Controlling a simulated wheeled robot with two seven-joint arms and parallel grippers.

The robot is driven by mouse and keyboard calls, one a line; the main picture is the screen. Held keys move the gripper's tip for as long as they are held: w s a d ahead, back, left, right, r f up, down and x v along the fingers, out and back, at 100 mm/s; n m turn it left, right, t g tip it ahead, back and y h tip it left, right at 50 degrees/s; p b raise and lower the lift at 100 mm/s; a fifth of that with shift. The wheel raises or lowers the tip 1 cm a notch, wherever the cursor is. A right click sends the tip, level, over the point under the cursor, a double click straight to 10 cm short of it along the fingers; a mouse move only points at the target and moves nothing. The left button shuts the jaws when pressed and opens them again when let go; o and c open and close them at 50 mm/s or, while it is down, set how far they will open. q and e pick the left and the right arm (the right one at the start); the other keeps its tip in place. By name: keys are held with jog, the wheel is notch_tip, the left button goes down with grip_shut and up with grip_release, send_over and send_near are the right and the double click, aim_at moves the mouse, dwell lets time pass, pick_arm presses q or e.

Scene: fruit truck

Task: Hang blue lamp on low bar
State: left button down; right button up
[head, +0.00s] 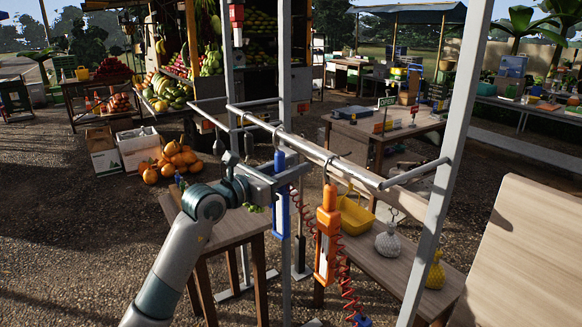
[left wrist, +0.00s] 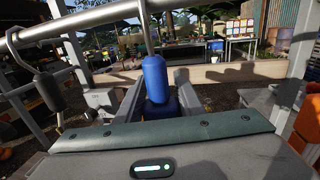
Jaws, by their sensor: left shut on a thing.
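The blue lamp (head: 281,213) is upright beside a grey post, with its blue top above my left gripper (head: 285,174) and its body below. My left gripper is shut on it. In the left wrist view, the blue lamp (left wrist: 155,78) stands between the fingers, with a thin hook rising toward a bar (left wrist: 110,20). In the head view the hook's top is close to the long horizontal bar (head: 345,170); I cannot tell whether it bears on the bar. My right gripper is not in view.
An orange lamp (head: 327,232) hangs from the bar to the right, with a red coiled cord beside it. A small dark hanging thing (left wrist: 50,88) is at left in the wrist view. Wooden tables (head: 228,228) and a slanted post (head: 448,165) stand close by. A yellow basket (head: 355,213) is below.

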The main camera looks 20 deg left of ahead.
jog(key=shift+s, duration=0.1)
pick_arm(q)
jog(key=c, duration=1.1)
grip_release()
jog(key=shift+b+v, duration=2.8)
jog(key=shift+v, duration=5.9)
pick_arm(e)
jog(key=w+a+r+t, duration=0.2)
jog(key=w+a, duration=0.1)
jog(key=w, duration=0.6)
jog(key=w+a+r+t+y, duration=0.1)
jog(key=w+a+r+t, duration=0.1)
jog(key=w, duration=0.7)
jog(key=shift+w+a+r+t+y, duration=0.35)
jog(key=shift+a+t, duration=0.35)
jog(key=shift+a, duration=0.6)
